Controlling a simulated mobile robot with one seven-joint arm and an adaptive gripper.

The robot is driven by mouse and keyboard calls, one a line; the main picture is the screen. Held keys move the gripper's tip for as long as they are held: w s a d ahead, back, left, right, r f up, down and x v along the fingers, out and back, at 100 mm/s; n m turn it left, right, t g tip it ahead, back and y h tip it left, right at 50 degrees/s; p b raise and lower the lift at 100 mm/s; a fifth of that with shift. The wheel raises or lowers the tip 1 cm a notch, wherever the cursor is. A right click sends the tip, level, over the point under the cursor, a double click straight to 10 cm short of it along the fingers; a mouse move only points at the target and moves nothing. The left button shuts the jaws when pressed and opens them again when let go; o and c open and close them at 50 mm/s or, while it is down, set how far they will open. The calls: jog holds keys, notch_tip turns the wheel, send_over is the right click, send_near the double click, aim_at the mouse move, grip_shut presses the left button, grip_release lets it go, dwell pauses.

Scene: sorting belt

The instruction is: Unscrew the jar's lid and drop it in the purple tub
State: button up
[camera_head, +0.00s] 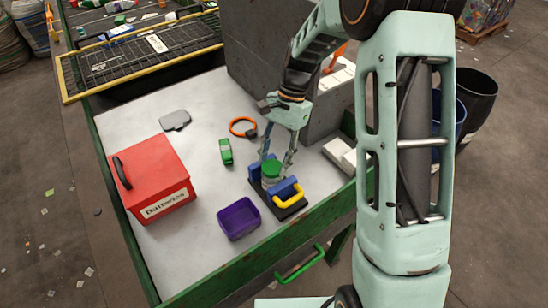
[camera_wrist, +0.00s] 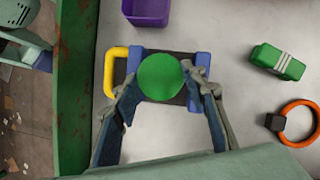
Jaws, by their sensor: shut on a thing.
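The jar (camera_head: 270,180) stands upright in a dark holder (camera_head: 292,207) with blue blocks and a yellow handle. Its round green lid (camera_head: 271,167) is on top, and the lid fills the middle of the wrist view (camera_wrist: 161,77). My gripper (camera_head: 275,165) points down over the jar, its fingers on both sides of the lid and shut on it. The fingers also show in the wrist view (camera_wrist: 162,95). I cannot tell whether the lid has turned. The purple tub (camera_head: 239,217) sits left of the holder, looking empty; part of it shows in the wrist view (camera_wrist: 146,20).
A red batteries box (camera_head: 152,178) stands at the left. A green block (camera_head: 226,151), an orange ring (camera_head: 242,126) and a grey flat piece (camera_head: 175,120) lie behind. White blocks (camera_head: 340,153) and a grey wall (camera_head: 262,80) are near my arm. Bare table surrounds the tub's left side.

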aim_at(275, 164)
jog(key=shift+d+f+n+g+h, duration=0.15)
jog(key=shift+n+h, duration=0.1)
jog(key=shift+n, duration=0.45)
jog(key=shift+d+f+n+g+h, duration=0.15)
jog(key=shift+n+h, duration=0.1)
jog(key=shift+n, duration=0.45)
jog(key=shift+a+r, duration=0.1)
jog(key=o, duration=1.2)
jog(key=shift+c, duration=0.2)
jog(key=shift+a+r, duration=0.1)
jog(key=shift+w+r+p, duration=0.1)
jog(key=shift+p, duration=0.25)
jog(key=shift+r, duration=0.25)
jog(key=shift+r+p, duration=1.75)
jog(key=shift+r, duration=0.5)
